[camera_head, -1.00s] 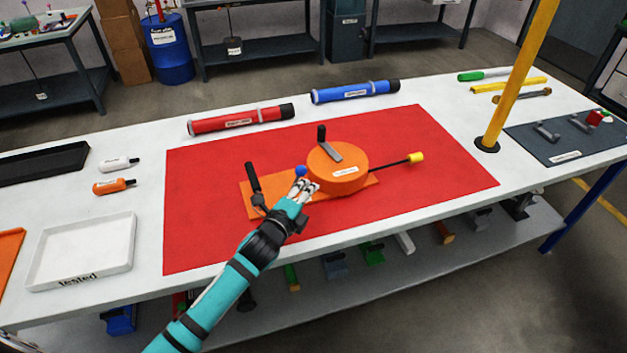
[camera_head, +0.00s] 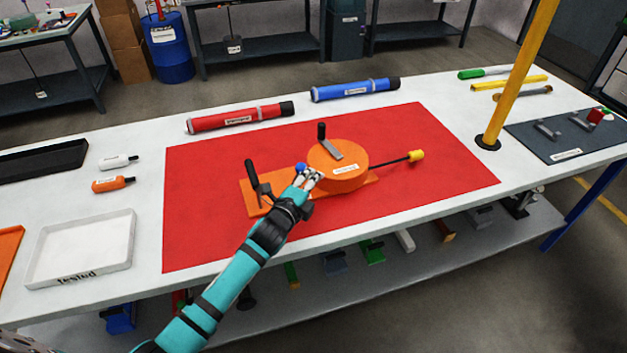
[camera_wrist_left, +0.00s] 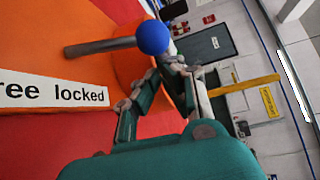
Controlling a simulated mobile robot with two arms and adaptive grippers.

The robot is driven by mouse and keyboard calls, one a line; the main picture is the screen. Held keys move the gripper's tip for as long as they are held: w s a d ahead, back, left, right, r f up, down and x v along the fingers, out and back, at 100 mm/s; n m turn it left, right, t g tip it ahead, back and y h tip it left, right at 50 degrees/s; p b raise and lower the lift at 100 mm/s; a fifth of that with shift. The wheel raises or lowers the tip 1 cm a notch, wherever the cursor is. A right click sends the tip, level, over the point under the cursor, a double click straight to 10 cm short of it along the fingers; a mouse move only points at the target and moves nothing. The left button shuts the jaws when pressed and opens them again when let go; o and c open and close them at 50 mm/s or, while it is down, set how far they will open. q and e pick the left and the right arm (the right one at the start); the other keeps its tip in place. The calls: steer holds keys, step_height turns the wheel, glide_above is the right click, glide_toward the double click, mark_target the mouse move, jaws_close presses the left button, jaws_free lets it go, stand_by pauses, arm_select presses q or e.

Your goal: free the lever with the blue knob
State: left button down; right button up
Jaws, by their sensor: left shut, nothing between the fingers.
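The blue knob (camera_head: 301,167) sits beside the orange drum (camera_head: 345,182) of a pump on a flat orange base (camera_head: 262,202). In the left wrist view the knob (camera_wrist_left: 153,37) tops a grey lever (camera_wrist_left: 98,47). Below the lever is a white label (camera_wrist_left: 52,94) reading "ree locked", its left end cut off. My left gripper (camera_head: 312,177) is shut and empty, just to the knob's right, between knob and drum. In the wrist view its fingertips (camera_wrist_left: 165,66) are close to the knob; I cannot tell whether they touch it. My right gripper is out of view.
A black upright handle (camera_head: 252,175) stands at the base's left end, and a crank (camera_head: 322,134) on the drum. A rod with a yellow end (camera_head: 416,155) sticks out right. Red (camera_head: 240,118) and blue (camera_head: 355,90) tubes lie behind the red mat (camera_head: 205,190).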

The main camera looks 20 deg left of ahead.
arm_select(q)
steer(key=shift+s+a+r+t+b, duration=0.15)
steer(key=shift+t+b, duration=0.15)
steer(key=shift+b, duration=0.15)
steer(key=shift+a+n+b, duration=0.1)
steer(key=shift+n+b, duration=0.2)
steer(key=n+t+b, duration=0.1)
steer(key=s+a+n+t+b, duration=0.1)
steer(key=b, duration=0.1)
steer(key=t+b, duration=0.1)
steer(key=b, duration=0.1)
steer(key=shift+s+a+r+n, duration=0.25)
steer(key=shift+a+n, duration=0.15)
steer(key=shift+s+a+r+n+t+b, duration=0.15)
steer(key=shift+a+n+t+b, duration=0.15)
steer(key=shift+n, duration=0.1)
steer(key=shift+s+a+r, duration=0.15)
steer(key=shift+s+r, duration=0.05)
steer(key=shift+r, duration=0.05)
steer(key=shift+s+a+p, duration=0.3)
steer(key=shift+s+a, duration=0.2)
steer(key=shift+a, duration=0.2)
steer(key=v, duration=1.2)
steer(key=shift+r, duration=0.1)
